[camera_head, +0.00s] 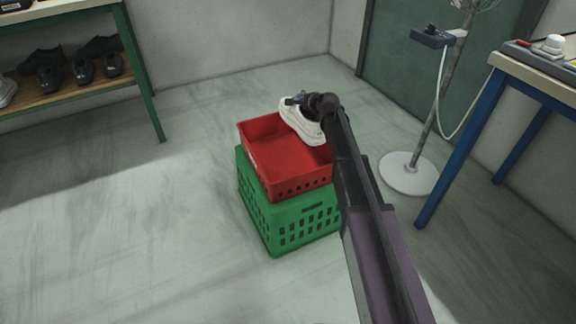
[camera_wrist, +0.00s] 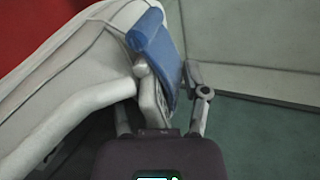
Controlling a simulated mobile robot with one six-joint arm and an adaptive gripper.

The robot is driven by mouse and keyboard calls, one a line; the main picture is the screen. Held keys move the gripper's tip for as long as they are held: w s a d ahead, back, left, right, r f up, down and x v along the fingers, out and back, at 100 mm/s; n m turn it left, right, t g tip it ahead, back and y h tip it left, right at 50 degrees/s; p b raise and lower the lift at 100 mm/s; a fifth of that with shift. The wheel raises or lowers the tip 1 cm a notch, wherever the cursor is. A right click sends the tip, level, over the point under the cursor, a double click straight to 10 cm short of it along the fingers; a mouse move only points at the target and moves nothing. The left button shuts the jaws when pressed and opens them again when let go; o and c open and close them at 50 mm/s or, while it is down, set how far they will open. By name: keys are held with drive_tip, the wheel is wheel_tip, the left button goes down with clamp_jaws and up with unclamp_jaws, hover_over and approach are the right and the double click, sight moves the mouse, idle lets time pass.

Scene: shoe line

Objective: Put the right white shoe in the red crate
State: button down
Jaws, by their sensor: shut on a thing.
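A white shoe (camera_head: 298,122) hangs at the far right part of the red crate (camera_head: 252,163), above or at its rim; I cannot tell whether it touches. My gripper (camera_head: 300,99) is shut on the shoe at its far end. The wrist view shows the white shoe (camera_wrist: 75,75) large on the left, with a blue part (camera_wrist: 155,50) at the fingers of my gripper (camera_wrist: 165,100). The red crate also shows in the wrist view (camera_wrist: 35,25), behind the shoe. The crate's visible floor looks empty; my arm hides its right side.
The red crate stands on an upturned or stacked green crate (camera_head: 262,215). A shelf (camera_head: 75,97) with dark shoes is at the left. A fan stand (camera_head: 408,180) and a blue-legged table (camera_head: 458,150) are at the right. The floor at the left is clear.

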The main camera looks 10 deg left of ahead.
drive_tip(key=shift+f, duration=0.1)
idle(0.3)
wheel_tip(320, 180, down, 6)
drive_tip(key=b, duration=0.6)
idle(0.4)
drive_tip(key=shift+f+b, duration=1.9)
drive_tip(key=shift+b, duration=0.05)
drive_tip(key=shift+f+b, duration=0.6)
drive_tip(key=shift+b, duration=0.05)
drive_tip(key=shift+c, duration=0.5)
unclamp_jaws()
drive_tip(key=shift+r, duration=0.2)
